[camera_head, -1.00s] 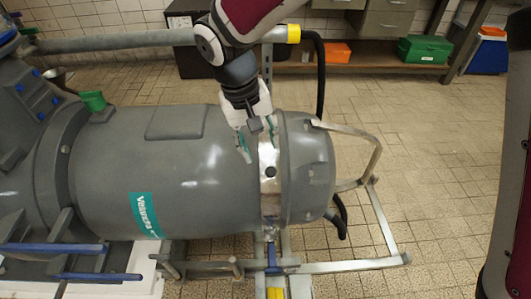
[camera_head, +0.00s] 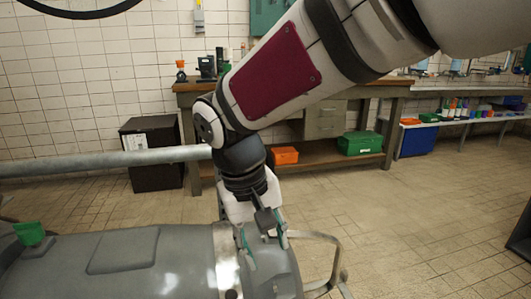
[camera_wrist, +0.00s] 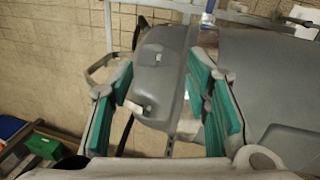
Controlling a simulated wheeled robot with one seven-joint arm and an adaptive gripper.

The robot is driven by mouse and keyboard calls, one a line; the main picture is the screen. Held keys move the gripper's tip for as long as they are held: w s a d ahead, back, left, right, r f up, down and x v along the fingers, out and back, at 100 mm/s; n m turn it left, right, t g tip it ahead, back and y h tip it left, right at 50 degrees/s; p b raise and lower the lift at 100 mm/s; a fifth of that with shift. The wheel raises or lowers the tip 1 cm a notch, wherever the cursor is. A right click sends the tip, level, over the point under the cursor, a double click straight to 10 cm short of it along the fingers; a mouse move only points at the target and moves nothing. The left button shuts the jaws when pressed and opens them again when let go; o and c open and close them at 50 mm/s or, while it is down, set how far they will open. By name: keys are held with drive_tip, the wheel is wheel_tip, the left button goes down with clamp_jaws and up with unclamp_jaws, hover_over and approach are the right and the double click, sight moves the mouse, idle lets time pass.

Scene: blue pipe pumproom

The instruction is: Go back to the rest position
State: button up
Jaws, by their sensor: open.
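My gripper (camera_head: 264,250) is in the middle of the head view, pointing down over the right end of the grey pump motor (camera_head: 120,262). In the wrist view my gripper (camera_wrist: 165,105) shows its two teal-padded fingers wide apart with nothing between them. The motor's grey end cap (camera_wrist: 158,75) lies beyond the fingers, with the metal band beside it. I cannot tell the exact gap between the fingertips and the motor.
A grey horizontal pipe (camera_head: 105,161) runs behind the motor. A bent metal frame (camera_head: 328,262) sticks out at the motor's right end. A workbench (camera_head: 385,92) with an orange box (camera_head: 285,155) and a green box (camera_head: 361,143) stands behind.

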drive_tip(key=s+d+r+m, duration=0.1)
drive_tip(key=s+d+r, duration=0.1)
drive_tip(key=s+d, duration=0.4)
drive_tip(key=s+d+r+m, duration=0.2)
drive_tip(key=s+d+r, duration=0.1)
drive_tip(key=d, duration=0.5)
drive_tip(key=s+d+f+m+y, duration=0.1)
drive_tip(key=s+d, duration=0.2)
drive_tip(key=s, duration=0.5)
drive_tip(key=s+d+f+m+y, duration=0.1)
drive_tip(key=s+d, duration=0.2)
drive_tip(key=s, duration=0.4)
wheel_tip(320, 180, up, 33)
drive_tip(key=t+p, duration=0.3)
drive_tip(key=p, duration=2.9)
drive_tip(key=shift+d, duration=0.45)
